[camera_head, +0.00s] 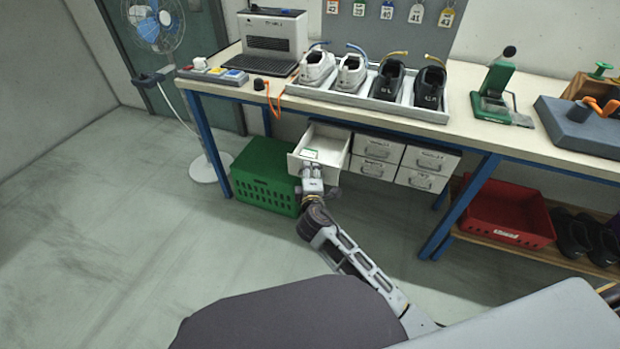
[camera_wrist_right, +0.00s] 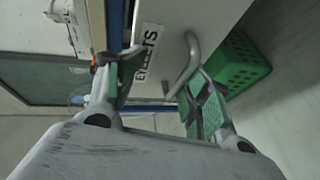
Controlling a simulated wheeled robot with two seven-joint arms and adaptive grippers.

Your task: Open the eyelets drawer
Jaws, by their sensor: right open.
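The eyelets drawer (camera_head: 330,146) is pulled well out from under the bench, at the left end of the drawer bank. Its inside shows pale, with a small green-and-white patch near the front. In the right wrist view, its white front (camera_wrist_right: 175,18) bears the label "EYELETS" (camera_wrist_right: 149,50) and a curved grey bar handle (camera_wrist_right: 188,62). My right gripper (camera_head: 312,174) is at the drawer's front. Its green-padded fingers are spread apart in the wrist view (camera_wrist_right: 160,88), with the handle close to the right-hand finger. Contact cannot be told. My left gripper is out of view.
Several shut drawers (camera_head: 378,149) stand right of the open one. A green crate (camera_head: 262,178) sits on the floor below left, close to the gripper. A blue table leg (camera_head: 465,205) and red bin (camera_head: 508,213) are farther right. The floor at left is mostly clear.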

